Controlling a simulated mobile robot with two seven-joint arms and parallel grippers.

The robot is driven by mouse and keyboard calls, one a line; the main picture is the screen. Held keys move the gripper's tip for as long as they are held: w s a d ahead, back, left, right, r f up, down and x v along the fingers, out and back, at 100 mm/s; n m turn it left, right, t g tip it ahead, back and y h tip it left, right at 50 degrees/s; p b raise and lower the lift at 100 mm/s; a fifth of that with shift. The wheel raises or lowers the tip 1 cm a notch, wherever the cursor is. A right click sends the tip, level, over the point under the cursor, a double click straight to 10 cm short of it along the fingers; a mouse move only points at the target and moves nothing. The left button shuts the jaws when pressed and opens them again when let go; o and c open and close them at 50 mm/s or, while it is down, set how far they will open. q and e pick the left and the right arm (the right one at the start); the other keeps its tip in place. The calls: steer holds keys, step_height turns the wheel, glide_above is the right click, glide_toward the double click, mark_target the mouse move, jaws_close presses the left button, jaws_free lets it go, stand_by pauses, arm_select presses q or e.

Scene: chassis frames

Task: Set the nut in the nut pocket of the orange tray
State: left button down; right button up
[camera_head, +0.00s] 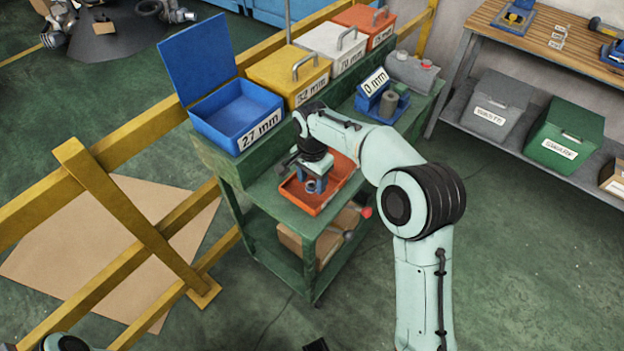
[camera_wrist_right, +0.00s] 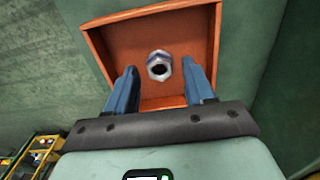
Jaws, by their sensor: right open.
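The orange tray (camera_head: 299,204) lies on the front part of the green cart top. In the wrist view its orange wall (camera_wrist_right: 216,48) and floor show around a silver nut (camera_wrist_right: 159,66) with a bluish band and a dark hole. The nut seems to rest on the tray floor. My right gripper (camera_head: 310,186) points down over the tray. Its two blue fingers stand open on either side of the nut, with gaps to both, as the right wrist view (camera_wrist_right: 163,85) shows. No separate pocket outline is clear. Only a dark edge at the bottom of the head view may be my left gripper (camera_head: 316,345).
An open blue bin (camera_head: 222,128) marked 27 mm, a closed yellow bin (camera_head: 287,75), a white bin (camera_head: 331,45) and a red bin (camera_head: 365,22) line the cart's back. A blue stand (camera_head: 373,92) with a 0 mm display is right of the tray. Yellow rails (camera_head: 130,210) stand left.

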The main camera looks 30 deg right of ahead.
mark_target(312, 184)
step_height(312, 184, up, 12)
steer(key=p, duration=0.2)
steer(key=shift+f, duration=0.15)
stand_by(0.5)
